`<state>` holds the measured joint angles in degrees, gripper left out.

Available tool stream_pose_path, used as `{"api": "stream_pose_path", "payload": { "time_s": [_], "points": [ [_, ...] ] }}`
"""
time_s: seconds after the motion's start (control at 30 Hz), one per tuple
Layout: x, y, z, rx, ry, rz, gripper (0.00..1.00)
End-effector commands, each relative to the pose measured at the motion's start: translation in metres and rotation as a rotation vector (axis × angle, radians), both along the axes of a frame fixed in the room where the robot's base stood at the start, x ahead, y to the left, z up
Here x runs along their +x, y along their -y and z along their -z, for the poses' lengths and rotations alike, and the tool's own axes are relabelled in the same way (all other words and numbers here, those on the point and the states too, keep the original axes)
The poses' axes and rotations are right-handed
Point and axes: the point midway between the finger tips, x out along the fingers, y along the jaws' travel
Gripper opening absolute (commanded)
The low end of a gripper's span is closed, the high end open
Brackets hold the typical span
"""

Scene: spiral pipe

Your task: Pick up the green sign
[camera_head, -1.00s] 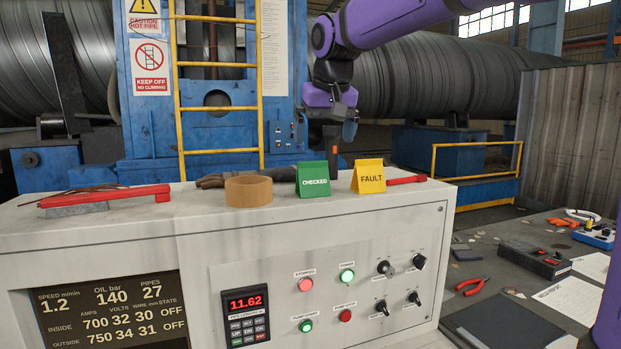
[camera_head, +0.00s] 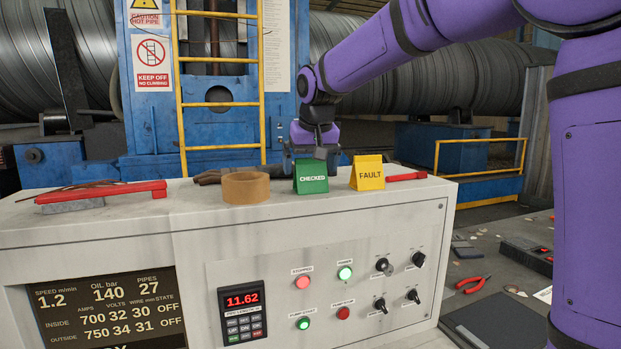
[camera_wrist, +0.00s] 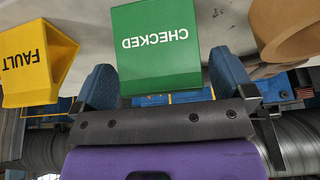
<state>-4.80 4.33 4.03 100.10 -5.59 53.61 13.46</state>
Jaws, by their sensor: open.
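The green sign (camera_head: 311,178), a folded tent marked CHECKED, stands upright on top of the white control cabinet. My gripper (camera_head: 311,162) is open and hangs just above and behind it in the head view. In the wrist view the green sign (camera_wrist: 157,50) appears upside down, between the two blue fingertips (camera_wrist: 160,85), with a visible gap on each side. Whether the sign's top edge is inside the jaws in depth is hard to tell.
A yellow FAULT sign (camera_head: 369,173) stands close to the right. A tan tape roll (camera_head: 246,187) sits to the left, with dark gloves (camera_head: 215,176) behind it. A red tool (camera_head: 405,177) lies at right and a red-handled one (camera_head: 110,192) at far left.

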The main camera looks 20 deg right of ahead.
Motion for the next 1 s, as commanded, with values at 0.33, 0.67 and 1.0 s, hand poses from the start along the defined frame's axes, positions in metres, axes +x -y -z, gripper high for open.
{"api": "stream_pose_path", "payload": {
  "time_s": [0.33, 0.67, 1.0],
  "points": [
    [0.0061, 0.0002, 0.0142, 0.0, 0.001, 0.0, 1.0],
    [0.0058, 0.0002, 0.0138, 0.0, 0.001, 0.0, 0.53],
    [0.0059, 0.0002, 0.0103, 0.0, 0.001, 0.0, 0.53]
  ]
}}
